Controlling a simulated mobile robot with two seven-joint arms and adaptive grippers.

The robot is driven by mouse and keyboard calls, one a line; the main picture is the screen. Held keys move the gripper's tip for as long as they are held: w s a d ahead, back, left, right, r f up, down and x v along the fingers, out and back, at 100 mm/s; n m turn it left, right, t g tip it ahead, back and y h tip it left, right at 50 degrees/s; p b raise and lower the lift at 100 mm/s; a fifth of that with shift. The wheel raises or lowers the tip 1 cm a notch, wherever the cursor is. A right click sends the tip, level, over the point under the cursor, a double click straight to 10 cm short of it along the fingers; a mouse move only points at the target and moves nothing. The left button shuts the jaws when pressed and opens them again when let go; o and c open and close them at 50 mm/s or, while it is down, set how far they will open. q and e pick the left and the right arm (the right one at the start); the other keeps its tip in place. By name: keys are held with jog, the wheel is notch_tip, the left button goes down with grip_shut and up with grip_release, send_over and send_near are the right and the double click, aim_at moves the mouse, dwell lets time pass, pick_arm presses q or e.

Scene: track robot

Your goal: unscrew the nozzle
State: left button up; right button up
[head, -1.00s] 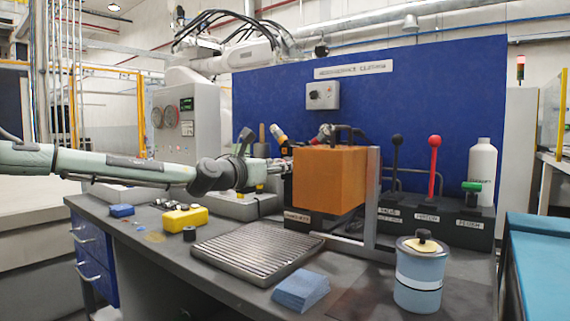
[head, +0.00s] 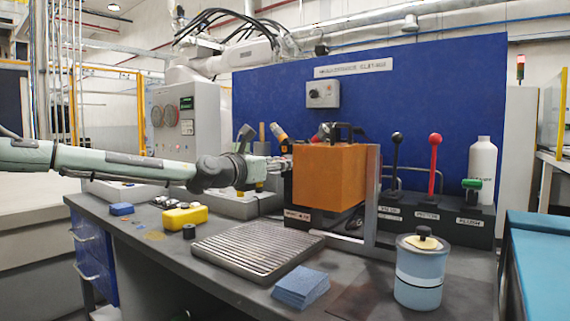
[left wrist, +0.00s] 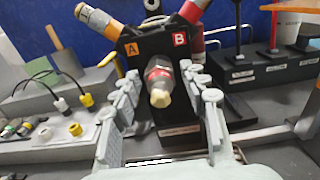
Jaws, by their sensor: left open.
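The nozzle (left wrist: 160,80) shows in the left wrist view as a grey and red fitting with a pale yellow tip. It sticks out from a black block (left wrist: 167,128) below the labels A and B. My left gripper (left wrist: 161,76) is open, with one finger on each side of the nozzle; I cannot tell whether they touch it. In the head view my left gripper (head: 280,165) reaches the left side of the orange box (head: 330,178), and the nozzle is hidden there. My right gripper is not in view.
A yellow-capped tool (left wrist: 92,16) and a red one (left wrist: 190,10) rise behind the block. Black and red levers (head: 434,165) stand to the right. A ribbed tray (head: 257,250), blue pads (head: 300,287) and a blue canister (head: 419,285) occupy the bench front.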

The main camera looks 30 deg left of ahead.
pick_arm(q)
jog(key=shift+f+m+b, duration=0.1)
jog(key=shift+m+b, duration=0.6)
jog(key=shift+m, duration=1)
jog(key=shift+m+b, duration=0.3)
jog(key=shift+b, duration=0.05)
jog(key=shift+m+b, duration=0.3)
jog(key=shift+m, duration=0.4)
jog(key=shift+b, duration=0.3)
jog(key=shift+m, duration=0.4)
jog(key=shift+b, duration=0.4)
jog(key=shift+m, duration=0.4)
jog(key=shift+b, duration=0.3)
jog(key=shift+m+b, duration=0.4)
jog(key=shift+m, duration=0.2)
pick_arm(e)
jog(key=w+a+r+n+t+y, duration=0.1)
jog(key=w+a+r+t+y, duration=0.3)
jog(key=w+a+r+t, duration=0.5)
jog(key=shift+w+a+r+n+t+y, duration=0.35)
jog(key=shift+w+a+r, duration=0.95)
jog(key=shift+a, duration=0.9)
